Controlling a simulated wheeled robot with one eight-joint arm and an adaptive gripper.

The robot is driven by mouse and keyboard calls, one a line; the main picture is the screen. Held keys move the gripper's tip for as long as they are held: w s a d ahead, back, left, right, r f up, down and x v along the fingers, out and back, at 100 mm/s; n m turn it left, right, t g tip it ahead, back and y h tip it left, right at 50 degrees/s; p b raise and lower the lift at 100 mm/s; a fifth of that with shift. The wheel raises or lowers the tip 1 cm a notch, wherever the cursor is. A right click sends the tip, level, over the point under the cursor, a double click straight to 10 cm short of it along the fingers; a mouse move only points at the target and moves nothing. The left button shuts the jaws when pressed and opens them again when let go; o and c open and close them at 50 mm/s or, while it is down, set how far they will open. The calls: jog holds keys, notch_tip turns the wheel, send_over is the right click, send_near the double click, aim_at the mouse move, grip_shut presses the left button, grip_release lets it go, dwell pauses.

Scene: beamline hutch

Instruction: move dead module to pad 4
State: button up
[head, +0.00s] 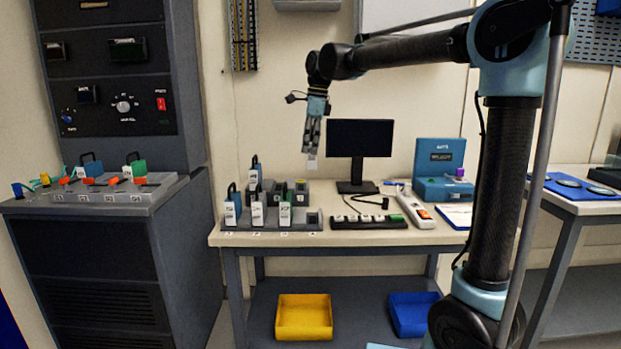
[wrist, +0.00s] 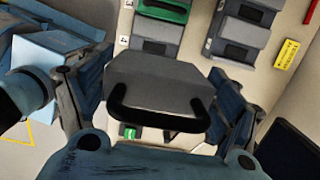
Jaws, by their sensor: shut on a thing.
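My gripper (head: 312,142) is raised above the bench, shut on a grey module. In the wrist view, the grey module (wrist: 155,85) with its black loop handle sits between the fingers of my gripper (wrist: 157,92).
A back row holds another handled module (head: 254,173) and low blocks (head: 300,188). A monitor (head: 359,140), black strip (head: 364,222), power strip (head: 414,207) and teal case (head: 440,170) stand to the right. The rack shelf (head: 95,192) at left carries more modules.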

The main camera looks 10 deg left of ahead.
jog(key=shift+d+f, duration=0.2)
jog(key=shift+f, duration=8.65)
jog(key=shift+s, duration=0.25)
jog(key=shift+f, duration=0.5)
jog(key=o, duration=1.1)
jog(key=shift+r, duration=0.1)
jog(key=r, duration=0.4)
jog(key=d+r, duration=0.1)
jog(key=r, duration=0.6)
jog(key=shift+w+d+r, duration=0.3)
jog(key=shift+d, duration=0.1)
